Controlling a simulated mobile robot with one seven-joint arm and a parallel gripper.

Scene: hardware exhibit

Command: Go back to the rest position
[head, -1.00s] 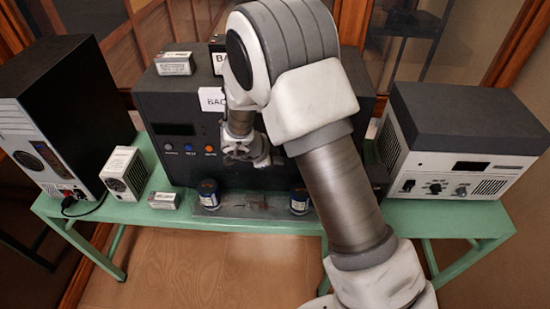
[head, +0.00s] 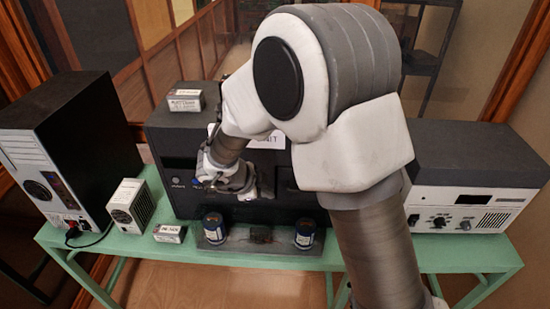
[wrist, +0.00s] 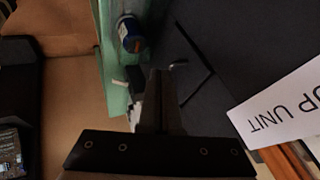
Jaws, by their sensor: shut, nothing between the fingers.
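A black computer case (head: 75,150), a small white power box (head: 132,205) and a small silver box (head: 169,233) stand at the left. Another silver box (head: 186,100) lies on the black unit. A grey-topped instrument (head: 470,180) stands at the right. The table's front edge (head: 440,262) is clear there.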

